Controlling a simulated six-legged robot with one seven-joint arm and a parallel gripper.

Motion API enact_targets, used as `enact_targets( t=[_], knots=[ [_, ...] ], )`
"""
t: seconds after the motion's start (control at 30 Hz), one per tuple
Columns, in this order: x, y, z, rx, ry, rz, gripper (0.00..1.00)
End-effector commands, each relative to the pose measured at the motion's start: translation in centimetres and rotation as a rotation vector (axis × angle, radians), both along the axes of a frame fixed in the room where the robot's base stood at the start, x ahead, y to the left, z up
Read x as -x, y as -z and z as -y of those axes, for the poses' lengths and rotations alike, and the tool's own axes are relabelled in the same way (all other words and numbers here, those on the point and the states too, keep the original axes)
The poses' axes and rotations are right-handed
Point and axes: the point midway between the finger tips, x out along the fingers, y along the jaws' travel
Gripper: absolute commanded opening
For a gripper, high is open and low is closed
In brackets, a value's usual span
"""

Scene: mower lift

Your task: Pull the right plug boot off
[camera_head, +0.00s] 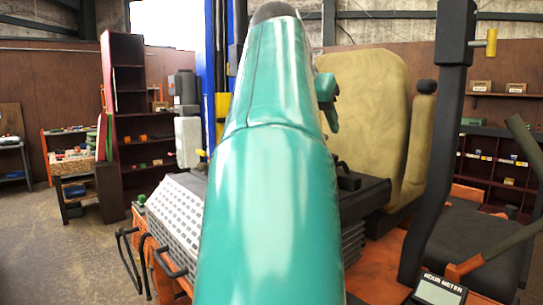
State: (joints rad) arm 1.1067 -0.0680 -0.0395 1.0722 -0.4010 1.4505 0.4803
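My teal arm fills the middle of the view from bottom to top and hides much of the mower behind it. A small teal part with a dark end shows just right of the arm, in front of the tan seat; it may belong to my arm's end, but I cannot make out fingertips. The mower's engine, with a white perforated cover (178,213) and dark fins (352,230), shows on both sides of my arm. No plug boot can be made out; the area behind my arm is hidden.
A tan seat back (368,125) stands behind the engine. A black upright bar (440,150) and an hour meter (438,291) are at the right. Black bent handles (130,250) stick out at lower left. Shelves (130,120) stand at back left; open floor (60,265) lies left.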

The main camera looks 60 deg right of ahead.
Motion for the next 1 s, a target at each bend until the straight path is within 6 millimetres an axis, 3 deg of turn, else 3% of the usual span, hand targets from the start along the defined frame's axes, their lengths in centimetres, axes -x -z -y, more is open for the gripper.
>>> enact_targets(
  t=[0.6, 1.0],
  knots=[
    [1.0, 7.9, 7.9, -0.001, -0.004, -0.001, 0.51],
    [1.1, 9.2, 9.2, 0.001, -0.006, 0.001, 0.51]
  ],
)
